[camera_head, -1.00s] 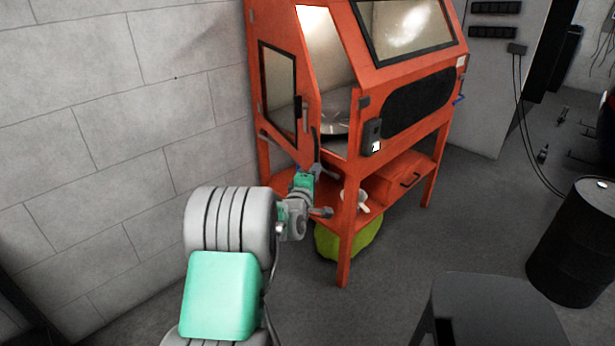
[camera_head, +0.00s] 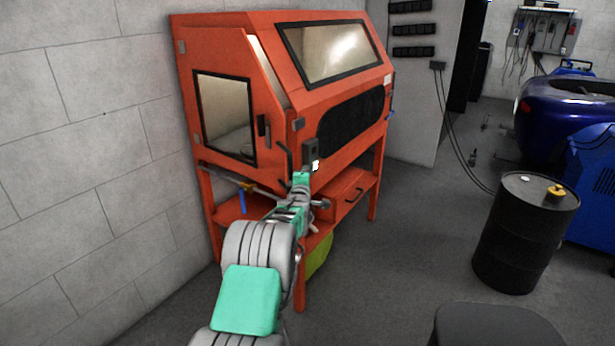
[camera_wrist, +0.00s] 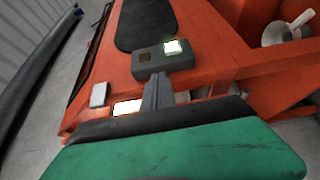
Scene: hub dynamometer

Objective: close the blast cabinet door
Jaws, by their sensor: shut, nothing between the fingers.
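The blast cabinet (camera_head: 345,80) is orange, on legs, with a sloped window on top. Its door (camera_head: 184,100) is the left side panel with a framed window and a dark handle (camera_head: 263,130). The door stands slightly ajar: a narrow bright slit (camera_head: 268,70) shows between its sloped edge and the cabinet body. In the wrist view my gripper's fingers (camera_wrist: 158,88) are together and empty, just below a grey switch box (camera_wrist: 163,58) on the cabinet front.
An orange drawer (camera_head: 345,195) and a lower shelf sit under the cabinet. A black drum (camera_head: 525,235) stands at right, a dark stool (camera_head: 495,325) at the bottom. A block wall (camera_head: 80,150) is close on the left. The floor between cabinet and drum is clear.

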